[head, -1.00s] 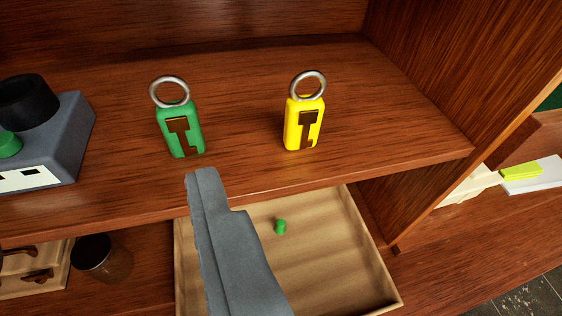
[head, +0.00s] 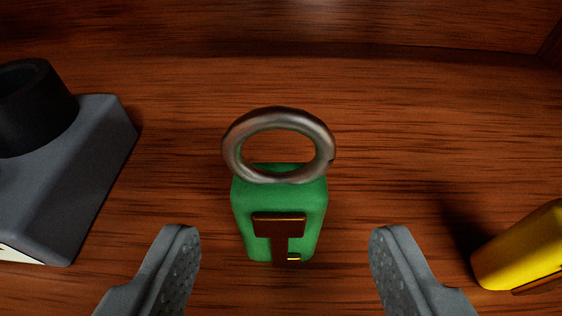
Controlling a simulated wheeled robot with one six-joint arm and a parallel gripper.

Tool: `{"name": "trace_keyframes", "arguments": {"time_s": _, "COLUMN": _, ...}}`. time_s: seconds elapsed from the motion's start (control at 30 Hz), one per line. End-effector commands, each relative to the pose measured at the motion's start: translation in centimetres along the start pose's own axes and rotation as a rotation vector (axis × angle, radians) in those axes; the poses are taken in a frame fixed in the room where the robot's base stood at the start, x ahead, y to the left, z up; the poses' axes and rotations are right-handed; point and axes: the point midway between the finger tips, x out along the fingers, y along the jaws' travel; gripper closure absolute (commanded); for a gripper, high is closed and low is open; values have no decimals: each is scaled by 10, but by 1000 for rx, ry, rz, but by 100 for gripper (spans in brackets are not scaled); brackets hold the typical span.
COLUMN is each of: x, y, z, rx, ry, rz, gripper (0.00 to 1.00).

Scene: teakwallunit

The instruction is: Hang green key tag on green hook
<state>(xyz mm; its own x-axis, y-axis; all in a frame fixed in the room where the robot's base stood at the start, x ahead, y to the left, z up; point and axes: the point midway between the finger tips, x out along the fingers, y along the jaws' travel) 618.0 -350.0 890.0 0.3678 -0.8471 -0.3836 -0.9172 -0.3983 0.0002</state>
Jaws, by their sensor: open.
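The green key tag (head: 312,205) stands upright on the wooden shelf (head: 400,130), with a metal ring (head: 232,150) at its top and a dark key shape on its front. My gripper (head: 285,258) is open, one finger to the left and one to the right of the tag's lower part in the picture. Both fingers are apart from the tag, with a gap on each side. The green hook does not show now.
A yellow key tag (head: 525,245) is at the right edge, partly out of view, close to my right finger. A grey box (head: 80,175) with a black cylinder (head: 35,108) on it stands at the left. The shelf behind the green tag is clear.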

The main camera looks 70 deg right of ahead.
Motion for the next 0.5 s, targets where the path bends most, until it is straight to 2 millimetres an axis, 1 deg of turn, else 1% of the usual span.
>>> {"name": "trace_keyframes", "arguments": {"time_s": 0.03, "x": 4, "y": 0, "z": 0, "rx": 0, "ry": 1, "rz": 1, "gripper": 44}}
{"name": "trace_keyframes", "arguments": {"time_s": 0.27, "x": 13, "y": -1, "z": -1, "rx": -1, "ry": 1, "rz": 0, "gripper": 44}}
{"name": "trace_keyframes", "arguments": {"time_s": 0.37, "x": 24, "y": -1, "z": -3, "rx": -1, "ry": -1, "rz": 1, "gripper": 44}}
{"name": "trace_keyframes", "arguments": {"time_s": 0.5, "x": 44, "y": -2, "z": -6, "rx": -1, "ry": 0, "rz": 1, "gripper": 44}}
